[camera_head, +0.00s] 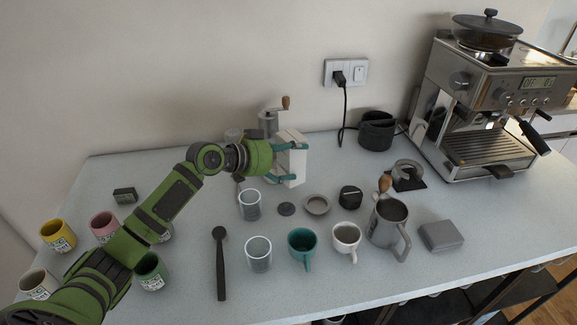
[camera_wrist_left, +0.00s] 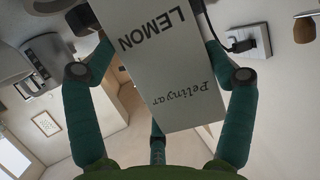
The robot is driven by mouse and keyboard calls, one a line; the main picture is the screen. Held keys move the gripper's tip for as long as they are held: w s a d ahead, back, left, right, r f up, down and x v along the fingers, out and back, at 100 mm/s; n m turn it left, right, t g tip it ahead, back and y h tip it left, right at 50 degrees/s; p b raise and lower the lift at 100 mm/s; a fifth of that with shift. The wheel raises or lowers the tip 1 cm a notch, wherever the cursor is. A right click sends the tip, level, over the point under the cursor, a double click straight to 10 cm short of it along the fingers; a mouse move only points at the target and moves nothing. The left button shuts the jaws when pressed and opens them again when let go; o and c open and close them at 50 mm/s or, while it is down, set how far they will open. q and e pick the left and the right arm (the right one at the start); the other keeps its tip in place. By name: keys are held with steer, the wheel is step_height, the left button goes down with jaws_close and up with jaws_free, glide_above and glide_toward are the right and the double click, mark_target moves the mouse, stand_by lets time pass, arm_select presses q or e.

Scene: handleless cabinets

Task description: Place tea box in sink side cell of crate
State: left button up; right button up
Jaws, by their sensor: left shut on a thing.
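A white box (camera_head: 291,168), which I take to be the tea box, is between the teal fingers of my left gripper (camera_head: 297,160). The gripper is shut on it and holds it upright, apparently above the back middle of the counter. In the left wrist view the box (camera_wrist_left: 165,70) fills the space between the fingers and carries the words "LEMON" and "Pelinyar". I see no crate and no sink in these frames. My right gripper is not in view.
The counter (camera_head: 400,285) holds glasses (camera_head: 258,255), a teal cup (camera_head: 302,245), a white cup (camera_head: 346,240), a metal pitcher (camera_head: 387,222) and a black tamper-like tool (camera_head: 220,265). An espresso machine (camera_head: 490,110) stands at right. Colored cups (camera_head: 57,236) stand at left.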

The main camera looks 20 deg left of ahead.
mark_target(285, 171)
arm_select(q)
steer(key=shift+s+a+f, duration=0.1)
steer(key=shift+s, duration=0.05)
steer(key=shift+f+p, duration=0.4)
steer(key=shift+f, duration=1.8)
steer(key=o, duration=1)
